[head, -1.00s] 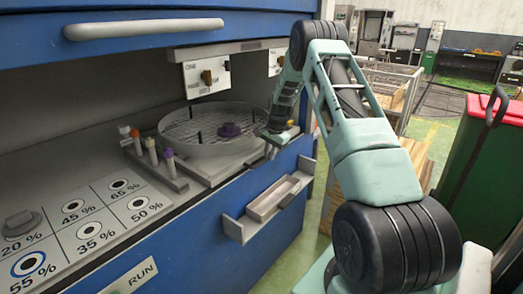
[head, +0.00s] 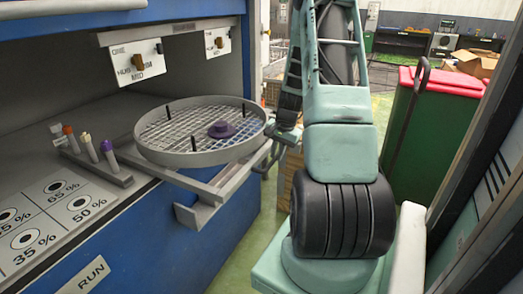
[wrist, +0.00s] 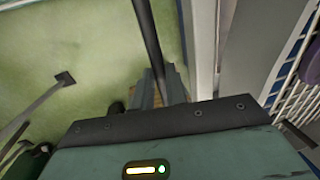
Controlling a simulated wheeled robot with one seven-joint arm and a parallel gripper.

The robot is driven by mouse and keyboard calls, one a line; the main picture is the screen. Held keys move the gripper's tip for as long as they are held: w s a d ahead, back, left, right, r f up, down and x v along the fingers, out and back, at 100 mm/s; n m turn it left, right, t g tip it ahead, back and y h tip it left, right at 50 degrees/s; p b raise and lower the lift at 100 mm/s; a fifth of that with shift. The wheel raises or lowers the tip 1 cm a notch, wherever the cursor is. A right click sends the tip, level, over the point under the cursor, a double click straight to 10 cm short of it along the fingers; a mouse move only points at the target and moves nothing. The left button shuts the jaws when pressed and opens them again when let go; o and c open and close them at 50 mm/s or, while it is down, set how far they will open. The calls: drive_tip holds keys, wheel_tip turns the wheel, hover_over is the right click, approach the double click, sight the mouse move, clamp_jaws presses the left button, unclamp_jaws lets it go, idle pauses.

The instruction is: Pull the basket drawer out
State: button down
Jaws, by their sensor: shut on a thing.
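The basket drawer is a round grey mesh basket (head: 160,125) on a grey sliding tray (head: 205,182). In the head view the tray sticks out past the blue cabinet's front edge. A purple knob (head: 221,130) sits in the middle of the mesh. My gripper (head: 272,160) is at the drawer's front right edge, shut on its handle, with the fingertips small and partly hidden. In the wrist view my gripper (wrist: 160,92) is shut at the end of a dark bar (wrist: 148,40) that looks like the handle. The basket's mesh (wrist: 295,75) shows at the right edge there.
A rack with several capped tubes (head: 95,160) stands left of the basket. Labelled percent pads (head: 75,205) lie on the deck. Switch panels (head: 136,62) hang above. A green bin with a red lid (head: 435,120) stands at the right. Green floor (head: 240,235) is free before the cabinet.

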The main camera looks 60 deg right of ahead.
drive_tip(key=shift+s+d, duration=0.15)
drive_tip(key=shift+s, duration=1.45)
drive_tip(key=c, duration=1.4)
unclamp_jaws()
drive_tip(key=s+r, duration=0.3)
drive_tip(key=r, duration=1.4)
drive_tip(key=shift+s+d, duration=0.15)
